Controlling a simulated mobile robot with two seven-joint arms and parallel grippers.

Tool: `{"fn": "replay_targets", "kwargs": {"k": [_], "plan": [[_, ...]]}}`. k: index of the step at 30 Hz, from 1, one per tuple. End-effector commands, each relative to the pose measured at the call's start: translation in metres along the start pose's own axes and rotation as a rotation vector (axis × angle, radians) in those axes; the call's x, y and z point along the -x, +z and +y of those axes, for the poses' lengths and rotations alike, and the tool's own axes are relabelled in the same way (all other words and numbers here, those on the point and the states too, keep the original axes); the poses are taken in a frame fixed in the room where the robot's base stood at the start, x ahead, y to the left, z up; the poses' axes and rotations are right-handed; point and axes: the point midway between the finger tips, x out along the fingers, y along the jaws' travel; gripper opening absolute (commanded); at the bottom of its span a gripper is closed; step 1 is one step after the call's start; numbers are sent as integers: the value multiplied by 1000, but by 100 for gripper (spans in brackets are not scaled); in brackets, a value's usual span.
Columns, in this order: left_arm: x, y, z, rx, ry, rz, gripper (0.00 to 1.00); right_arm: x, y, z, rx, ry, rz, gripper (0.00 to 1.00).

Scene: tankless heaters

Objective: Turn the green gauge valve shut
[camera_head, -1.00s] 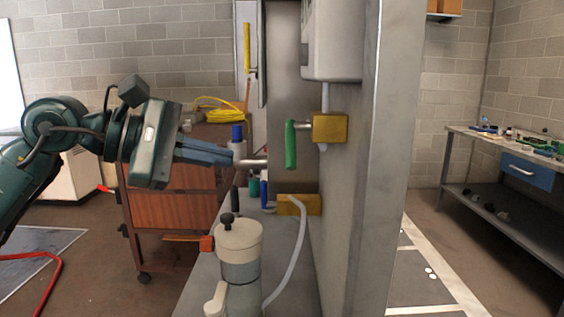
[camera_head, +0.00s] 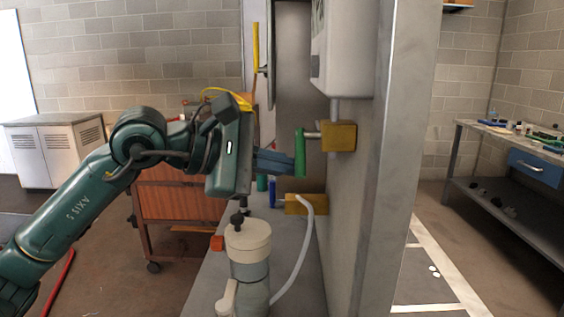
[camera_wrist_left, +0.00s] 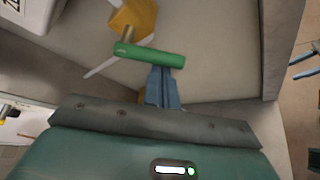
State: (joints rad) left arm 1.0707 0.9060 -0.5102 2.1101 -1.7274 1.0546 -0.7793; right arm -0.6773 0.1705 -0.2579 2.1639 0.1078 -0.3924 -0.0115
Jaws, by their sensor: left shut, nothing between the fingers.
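The green valve handle (camera_head: 299,152) hangs upright on a metal stem from a yellow block (camera_head: 339,136) on the grey panel. In the left wrist view the green handle (camera_wrist_left: 149,55) lies across the picture, with the yellow block (camera_wrist_left: 134,20) beyond it. My left gripper (camera_head: 291,163) is shut and empty, its blue fingers pointing at the handle from the left. In the wrist view the blue fingertips (camera_wrist_left: 163,72) reach the handle's near side at its right end. They look in contact or nearly so; I cannot tell which. My right gripper is not in view.
A white pump-like canister (camera_head: 248,245) with a hose stands on the grey ledge below my left gripper. A lower yellow block (camera_head: 305,204) sits on the panel. A wooden cart (camera_head: 172,200) is behind my arm. A workbench (camera_head: 515,190) stands at the right.

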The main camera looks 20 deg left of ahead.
Motion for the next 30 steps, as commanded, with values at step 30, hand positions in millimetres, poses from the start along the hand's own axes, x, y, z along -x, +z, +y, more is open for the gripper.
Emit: {"fn": "replay_targets", "kwargs": {"k": [30], "plan": [[2, 4, 1, 120, -71, -1, 0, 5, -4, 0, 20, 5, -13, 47]]}}
